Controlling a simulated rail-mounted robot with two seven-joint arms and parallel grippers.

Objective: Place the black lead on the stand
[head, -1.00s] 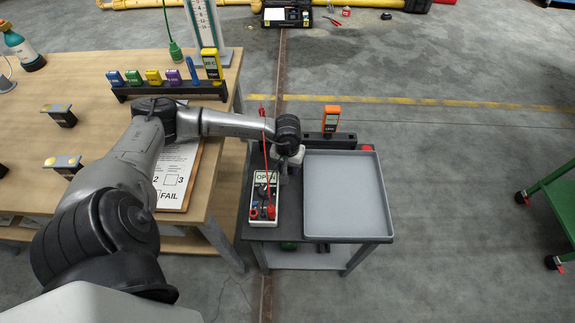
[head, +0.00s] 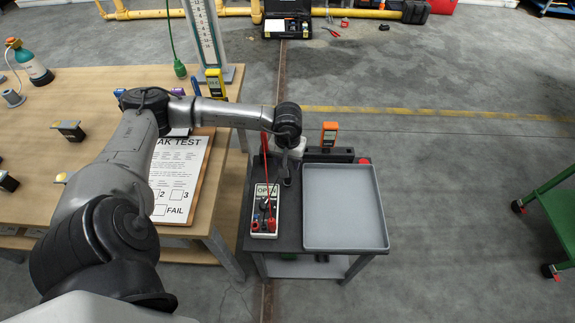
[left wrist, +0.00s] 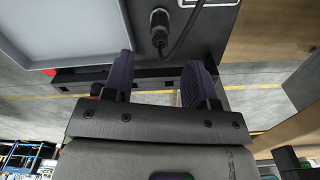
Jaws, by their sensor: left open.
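The black lead (left wrist: 160,28) has its dark plug end on the dark cart top in the left wrist view, with its cable curving off to the upper right. In the head view it is hard to make out beneath my left gripper (head: 287,168). That gripper points down over the cart and is open and empty. In the left wrist view, the plug lies just beyond the gap between the left fingertips (left wrist: 158,72). A dark slotted bar, which looks like the stand (head: 338,156), runs along the cart's back edge. It also shows behind the fingers (left wrist: 150,84). My right gripper is not in view.
A meter (head: 264,208) with a red lead (head: 264,160) stands left on the cart (head: 288,236). An empty grey tray (head: 345,210) fills the right side. An orange device (head: 329,131) stands at the bar. A wooden table (head: 95,85) is on the left.

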